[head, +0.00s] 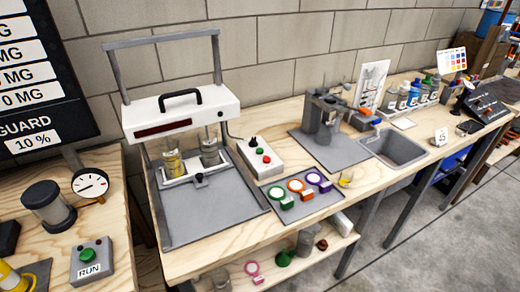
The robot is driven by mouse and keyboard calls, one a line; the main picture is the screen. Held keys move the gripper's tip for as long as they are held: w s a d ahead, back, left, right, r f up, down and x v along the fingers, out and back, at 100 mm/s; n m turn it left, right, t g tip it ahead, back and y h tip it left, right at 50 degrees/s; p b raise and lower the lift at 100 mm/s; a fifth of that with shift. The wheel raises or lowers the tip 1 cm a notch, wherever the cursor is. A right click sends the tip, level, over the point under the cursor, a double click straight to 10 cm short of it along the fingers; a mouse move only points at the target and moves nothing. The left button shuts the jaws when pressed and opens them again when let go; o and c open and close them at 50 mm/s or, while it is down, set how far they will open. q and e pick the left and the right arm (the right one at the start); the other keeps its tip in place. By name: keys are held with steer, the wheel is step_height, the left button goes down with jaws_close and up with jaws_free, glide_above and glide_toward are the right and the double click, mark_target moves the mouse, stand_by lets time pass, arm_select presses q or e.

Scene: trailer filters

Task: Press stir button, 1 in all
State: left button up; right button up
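A light control box (260,157) stands on the wooden bench, right of a white machine with a black handle (180,107). The box carries a black knob or switch (253,142), a green button (260,151) and a red button (267,160). No stir label is readable on it. Under the machine, two clear jars stand in a holder; the left jar (173,163) has yellowish contents and the right jar (210,152) looks greyish. Another green button (86,255), on a grey box marked RUN, is on the nearer left bench. Neither gripper is in view.
Green, orange and purple ring-shaped items (298,188) lie on a grey mat in front of the control box. A dark grey apparatus (325,115) and a sink (395,148) are further right. A round gauge (90,184) stands at left. Grey floor lies open at lower right.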

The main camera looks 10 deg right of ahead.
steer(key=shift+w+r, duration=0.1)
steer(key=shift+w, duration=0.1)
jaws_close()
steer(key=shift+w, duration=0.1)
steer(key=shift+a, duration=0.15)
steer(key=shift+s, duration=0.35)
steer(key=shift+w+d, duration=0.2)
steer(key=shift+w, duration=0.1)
